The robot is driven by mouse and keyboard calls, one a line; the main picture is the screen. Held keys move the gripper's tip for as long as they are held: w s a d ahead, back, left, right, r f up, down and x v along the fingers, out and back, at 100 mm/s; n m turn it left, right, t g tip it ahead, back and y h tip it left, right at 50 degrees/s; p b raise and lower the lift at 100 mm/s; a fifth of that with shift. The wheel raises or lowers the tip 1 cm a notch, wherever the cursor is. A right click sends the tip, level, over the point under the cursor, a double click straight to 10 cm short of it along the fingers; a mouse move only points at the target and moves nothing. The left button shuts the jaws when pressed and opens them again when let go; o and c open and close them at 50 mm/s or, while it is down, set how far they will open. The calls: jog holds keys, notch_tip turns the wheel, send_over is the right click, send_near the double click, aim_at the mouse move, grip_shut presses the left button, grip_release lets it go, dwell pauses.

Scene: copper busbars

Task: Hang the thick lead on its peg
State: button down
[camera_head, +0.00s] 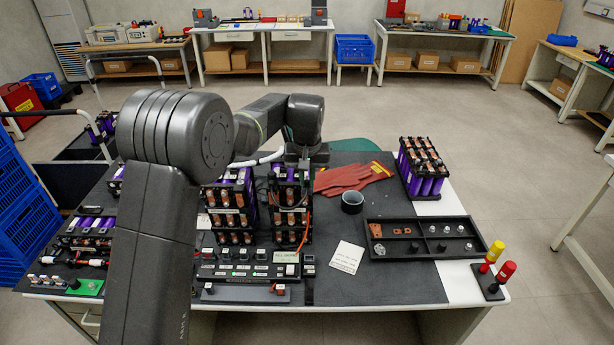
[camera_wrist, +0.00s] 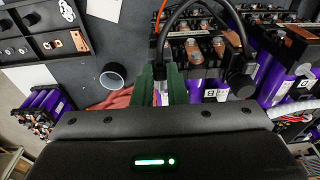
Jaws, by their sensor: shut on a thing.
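In the wrist view, the thick black lead (camera_wrist: 203,3) arches over the top of a battery module (camera_wrist: 205,52). One end comes down between the green fingers of my gripper (camera_wrist: 163,84), which are shut on it near a pale sleeve. The lead's other side runs down to a black fitting (camera_wrist: 240,82) at the right of the module. In the head view, my gripper (camera_head: 303,160) is behind and above the module stacks, and its fingertips are hard to make out. I cannot pick out the lead's peg with certainty in either view.
A thin orange lead (camera_head: 305,228) hangs at the right module stack (camera_head: 290,205). Red gloves (camera_head: 352,177), a black cup (camera_head: 352,201), a parts tray (camera_head: 425,252) and a purple cell pack (camera_head: 422,170) stand to the right. Yellow- and red-handled tools (camera_head: 506,270) are at the front right corner.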

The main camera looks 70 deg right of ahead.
aim_at(307, 182)
jog(key=c, duration=1.4)
grip_release()
jog(key=shift+o, duration=0.2)
jog(key=shift+r+p, duration=2.45)
jog(key=shift+r, duration=0.55)
